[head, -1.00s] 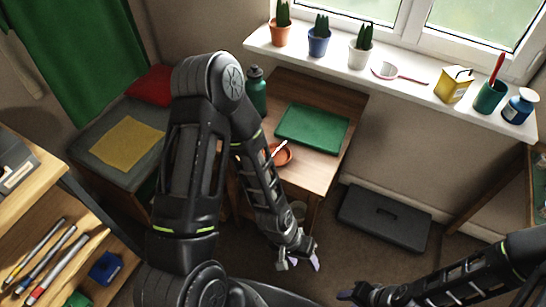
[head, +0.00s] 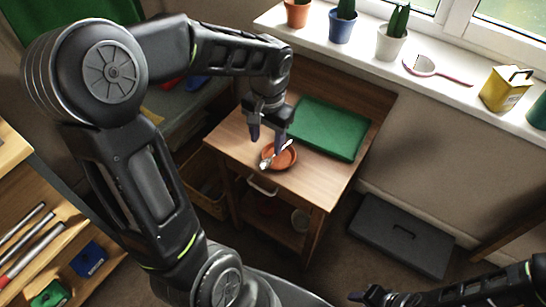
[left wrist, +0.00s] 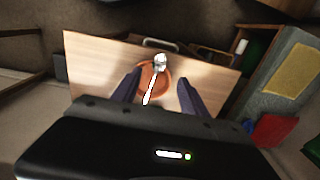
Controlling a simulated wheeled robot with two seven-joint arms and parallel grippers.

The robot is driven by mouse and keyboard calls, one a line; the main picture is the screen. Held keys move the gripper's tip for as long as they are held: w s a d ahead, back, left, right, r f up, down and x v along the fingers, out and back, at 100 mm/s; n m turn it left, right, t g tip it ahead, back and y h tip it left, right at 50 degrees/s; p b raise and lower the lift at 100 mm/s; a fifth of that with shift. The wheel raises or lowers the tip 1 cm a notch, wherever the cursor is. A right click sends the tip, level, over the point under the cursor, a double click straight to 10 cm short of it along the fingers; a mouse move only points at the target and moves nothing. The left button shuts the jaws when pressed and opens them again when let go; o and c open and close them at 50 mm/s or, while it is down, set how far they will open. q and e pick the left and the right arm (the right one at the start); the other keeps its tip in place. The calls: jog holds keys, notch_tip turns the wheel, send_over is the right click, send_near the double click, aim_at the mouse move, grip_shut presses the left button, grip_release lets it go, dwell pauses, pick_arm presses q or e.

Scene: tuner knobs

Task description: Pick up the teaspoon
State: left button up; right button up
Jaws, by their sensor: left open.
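The metal teaspoon (head: 267,161) lies across a small terracotta saucer (head: 287,157) on the wooden table. In the left wrist view the teaspoon (left wrist: 160,63) has its bowl over the rim at the far side, and its handle points back towards my gripper. My left gripper (head: 267,141) hangs over the saucer, pointing down, open and empty. In the left wrist view its fingers (left wrist: 157,90) stand on either side of the saucer and the handle, apparently above them. My right gripper (head: 368,297) shows only partly at the bottom edge; its jaws cannot be made out.
A green mat or board (head: 328,128) lies on the table (head: 228,132) just behind the saucer. A dark step box (head: 402,236) stands on the floor at the right.

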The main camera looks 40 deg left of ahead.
aim_at(266, 164)
pick_arm(q)
jog(key=shift+f, duration=1.3)
jog(key=shift+f, duration=0.1)
notch_tip(266, 164, down, 5)
jog(key=shift+s+f+b, duration=0.1)
jog(key=shift+b, duration=0.2)
jog(key=shift+c, duration=0.2)
grip_shut()
